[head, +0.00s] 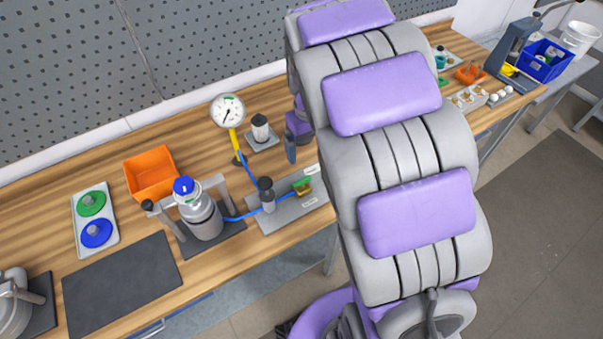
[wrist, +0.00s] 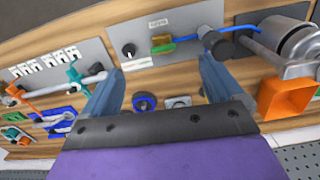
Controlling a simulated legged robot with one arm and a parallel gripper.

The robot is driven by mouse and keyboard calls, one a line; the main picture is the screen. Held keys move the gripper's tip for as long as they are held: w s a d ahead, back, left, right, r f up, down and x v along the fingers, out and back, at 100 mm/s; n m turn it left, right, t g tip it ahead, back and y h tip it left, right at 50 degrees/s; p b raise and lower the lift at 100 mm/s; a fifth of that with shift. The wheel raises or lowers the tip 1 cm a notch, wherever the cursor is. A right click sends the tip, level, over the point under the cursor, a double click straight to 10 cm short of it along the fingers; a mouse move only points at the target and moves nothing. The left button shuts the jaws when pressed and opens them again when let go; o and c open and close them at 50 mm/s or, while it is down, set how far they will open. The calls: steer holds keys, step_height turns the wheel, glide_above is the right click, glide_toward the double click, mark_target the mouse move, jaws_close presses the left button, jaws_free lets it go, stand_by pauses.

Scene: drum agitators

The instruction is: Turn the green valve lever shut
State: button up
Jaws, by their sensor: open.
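The green valve lever (head: 302,184) sits on a small brass valve on a grey plate at the bench's front, at the end of a blue hose. In the wrist view the green lever (wrist: 175,46) lies lengthwise beside a yellow-brass body (wrist: 161,40), beyond my fingertips and between their lines. My gripper (wrist: 162,66) is open and empty, its two blue-grey fingers wide apart and clear of the lever. In the head view my arm hides most of the gripper; one grey-blue finger (head: 290,148) shows behind the lever, near the bench's middle.
A pressure gauge (head: 228,111), a clamped grey vessel (head: 203,217) and an orange bin (head: 151,173) stand left of the valve. A black knob (wrist: 129,51) is on the plate near the lever. A dark mat (head: 122,285) lies bare at the front left.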

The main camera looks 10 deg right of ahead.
glide_above(301, 180)
steer(key=f, duration=0.2)
steer(key=shift+n, duration=0.3)
step_height(301, 180, down, 17)
steer(key=shift+f+b, duration=0.1)
steer(key=shift+b, duration=0.7)
steer(key=c, duration=1)
